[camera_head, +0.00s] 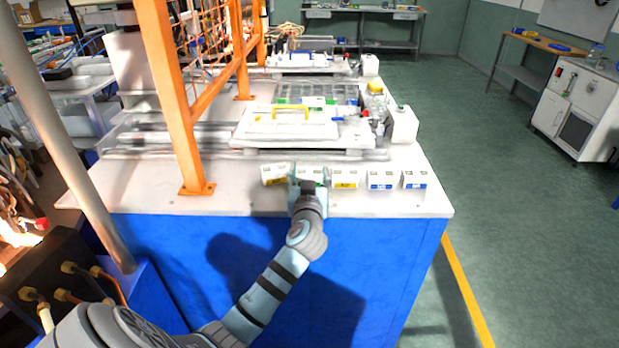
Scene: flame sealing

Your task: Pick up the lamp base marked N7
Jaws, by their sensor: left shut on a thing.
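My left gripper (308,184) is at the front of the white table (240,201), shut on a small white block (311,171), the second from the left in a row. The gripper hides most of that block, so its label cannot be read. To its left stands a white block with a yellow label (276,175), and to its right another with a yellow label (345,179). Two white blocks with blue labels, one (381,180) and another (414,180), stand further right. No N7 marking is legible. My right gripper is out of view.
An orange post (172,95) with a mesh fence stands on the table to the left of the gripper. Behind the row is a white fixture (288,128) with a yellow handle. A white container (403,125) stands at back right. The table's front strip is bare.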

